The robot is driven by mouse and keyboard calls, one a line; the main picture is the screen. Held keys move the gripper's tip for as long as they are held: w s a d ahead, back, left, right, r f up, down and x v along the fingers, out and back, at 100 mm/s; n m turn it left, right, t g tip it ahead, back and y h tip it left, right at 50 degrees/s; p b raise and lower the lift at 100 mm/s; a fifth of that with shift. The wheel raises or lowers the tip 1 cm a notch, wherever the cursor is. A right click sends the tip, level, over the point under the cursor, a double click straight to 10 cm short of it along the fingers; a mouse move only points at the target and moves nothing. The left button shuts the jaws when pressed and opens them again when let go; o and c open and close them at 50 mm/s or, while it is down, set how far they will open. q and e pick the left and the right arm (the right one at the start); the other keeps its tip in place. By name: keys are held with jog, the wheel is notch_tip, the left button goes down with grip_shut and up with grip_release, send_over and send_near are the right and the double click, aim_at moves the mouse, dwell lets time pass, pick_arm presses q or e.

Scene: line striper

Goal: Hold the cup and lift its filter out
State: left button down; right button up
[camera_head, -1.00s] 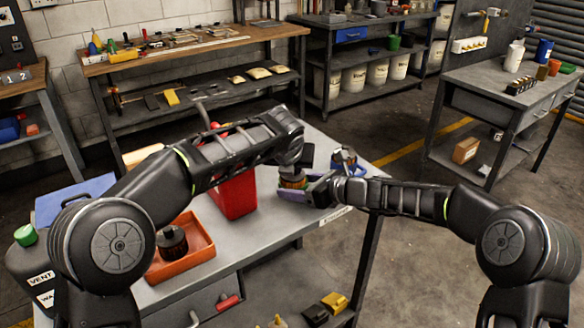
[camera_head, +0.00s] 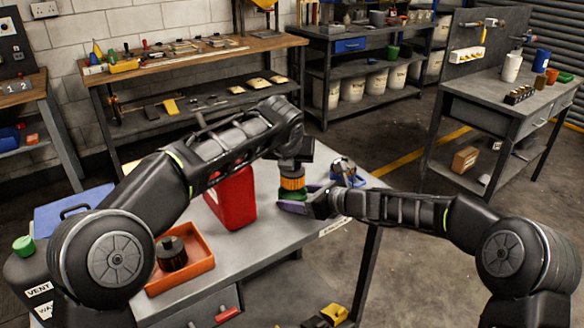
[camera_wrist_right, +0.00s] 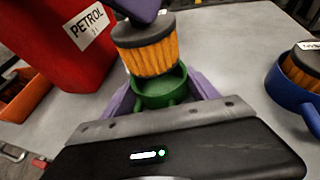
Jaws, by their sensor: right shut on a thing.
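The green cup (camera_wrist_right: 160,92) is upright near the bench's right edge; it also shows in the head view (camera_head: 292,196). My right gripper (camera_head: 302,204) is shut on it from the right, with purple fingers on both sides in the wrist view. The filter (camera_wrist_right: 152,52), orange and pleated with a dark top cap, is above the cup, its lower end close to the rim; it also shows in the head view (camera_head: 292,183). My left gripper (camera_wrist_right: 137,8) is at the filter's top and appears shut on it; its fingertips are mostly hidden.
A blue cup (camera_wrist_right: 290,98) with another filter in it stands to the right. A red petrol can (camera_head: 231,202) stands left of the green cup. An orange tray (camera_head: 205,265) holds a dark round part (camera_head: 171,254). The bench's right edge is close to my right gripper.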

dwell(0.4)
jog(key=o, duration=1.4)
jog(key=shift+o, duration=0.2)
jog(key=v, duration=1.2)
